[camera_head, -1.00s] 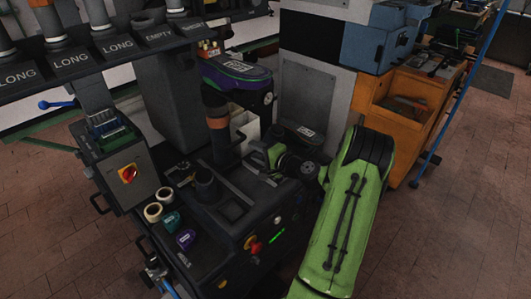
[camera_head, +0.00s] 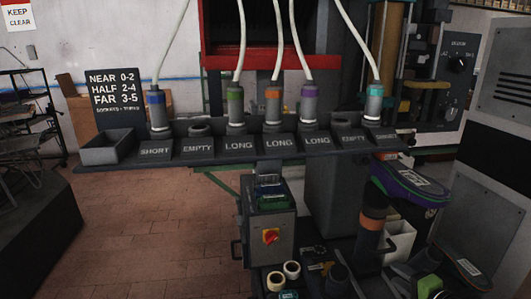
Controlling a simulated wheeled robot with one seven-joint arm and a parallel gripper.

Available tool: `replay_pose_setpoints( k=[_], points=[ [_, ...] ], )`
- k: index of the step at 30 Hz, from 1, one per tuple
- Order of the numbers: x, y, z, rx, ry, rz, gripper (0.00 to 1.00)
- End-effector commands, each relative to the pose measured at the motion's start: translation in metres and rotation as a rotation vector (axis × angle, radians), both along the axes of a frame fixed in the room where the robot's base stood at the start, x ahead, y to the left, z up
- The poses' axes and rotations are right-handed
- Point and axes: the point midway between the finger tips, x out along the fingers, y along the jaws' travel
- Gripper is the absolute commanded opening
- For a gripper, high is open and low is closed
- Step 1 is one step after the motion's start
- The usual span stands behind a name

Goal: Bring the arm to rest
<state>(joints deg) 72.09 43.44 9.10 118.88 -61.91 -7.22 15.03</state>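The rest of the arm is below the frame. My gripper's fingers cannot be made out against the dark machine there, so whether they are open or shut does not show. The press beside it has a purple and green shoe-shaped piece (camera_head: 410,188) with a label, above a dark post with an orange band (camera_head: 372,222).
A dark rack (camera_head: 230,150) with labelled slots SHORT, EMPTY and LONG holds several banded, hosed cylinders. A control box (camera_head: 269,225) with a red-yellow switch stands below. Two cream rings (camera_head: 283,274) lie near the bottom. Brick floor at left looks clear.

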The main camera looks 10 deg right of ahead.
Motion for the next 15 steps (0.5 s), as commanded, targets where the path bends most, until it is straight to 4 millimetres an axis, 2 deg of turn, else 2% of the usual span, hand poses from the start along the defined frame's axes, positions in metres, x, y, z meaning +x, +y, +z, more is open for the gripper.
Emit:
replay_pose_setpoints(
  k=[1,3,5,7,9,11,12,14,15],
  points=[
    [0.01,0.037,0.027,-0.094,0.051,0.113,0.39],
    [0.011,0.086,0.048,-0.237,0.145,0.265,0.39],
    [0.004,0.125,0.066,-0.362,0.222,0.385,0.39],
    [-0.012,0.165,0.089,-0.511,0.301,0.507,0.39],
    [-0.035,0.198,0.113,-0.656,0.372,0.608,0.39],
    [-0.06,0.221,0.134,-0.773,0.422,0.676,0.39],
    [-0.079,0.234,0.148,-0.848,0.448,0.712,0.39],
    [-0.109,0.248,0.169,-0.948,0.48,0.754,0.39],
    [-0.13,0.255,0.181,-1.006,0.496,0.774,0.39]
  ],
)
